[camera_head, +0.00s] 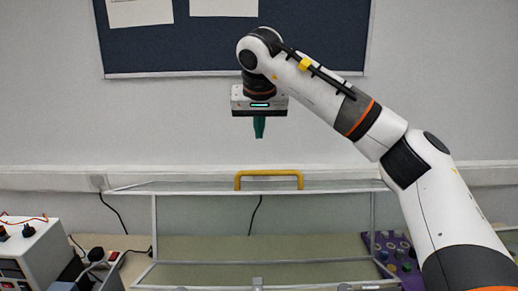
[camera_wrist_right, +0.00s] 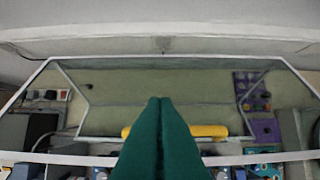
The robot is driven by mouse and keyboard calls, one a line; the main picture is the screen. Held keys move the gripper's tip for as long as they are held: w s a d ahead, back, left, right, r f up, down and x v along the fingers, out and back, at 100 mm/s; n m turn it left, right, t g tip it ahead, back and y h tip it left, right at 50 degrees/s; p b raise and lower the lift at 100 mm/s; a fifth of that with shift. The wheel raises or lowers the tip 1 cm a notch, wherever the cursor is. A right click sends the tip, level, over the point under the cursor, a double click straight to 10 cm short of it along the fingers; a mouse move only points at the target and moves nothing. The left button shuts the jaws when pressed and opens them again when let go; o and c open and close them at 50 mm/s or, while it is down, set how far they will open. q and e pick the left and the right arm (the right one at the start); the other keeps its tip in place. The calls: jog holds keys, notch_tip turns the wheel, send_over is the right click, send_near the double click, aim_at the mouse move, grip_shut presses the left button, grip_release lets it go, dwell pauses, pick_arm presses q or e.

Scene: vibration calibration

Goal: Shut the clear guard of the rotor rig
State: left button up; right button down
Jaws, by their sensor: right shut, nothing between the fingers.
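The clear guard (camera_head: 154,228) of the rotor rig has thin pale frame edges and see-through panels. Its yellow handle (camera_head: 268,175) is at the upper edge in the head view. The guard looks raised, but I cannot tell its exact angle. In the right wrist view the yellow handle (camera_wrist_right: 208,131) lies partly behind my fingers. My right gripper (camera_head: 259,132) points down, above the handle and apart from it in the head view. Its green fingers (camera_wrist_right: 160,105) are shut together and empty. The rotor itself is not clear to see. My left gripper is not in view.
A grey-white instrument box (camera_head: 30,250) with red leads stands at the left. A purple panel with knobs (camera_head: 395,250) is at the right. A wall with a dark board (camera_head: 220,45) is behind. The space around my right gripper is free.

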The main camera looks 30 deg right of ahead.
jog(key=p, duration=0.3)
send_over(259, 189)
jog(key=w+d, duration=0.2)
jog(key=w, duration=0.2)
notch_tip(259, 189, down, 7)
jog(key=s, duration=0.1)
jog(key=s+a+f+p, duration=0.1)
jog(key=s, duration=0.1)
jog(key=shift+a, duration=0.2)
jog(key=shift+s+a, duration=0.15)
jog(key=shift+s, duration=0.2)
jog(key=shift+f, duration=0.1)
jog(key=shift+w+f, duration=0.1)
jog(key=shift+w, duration=0.1)
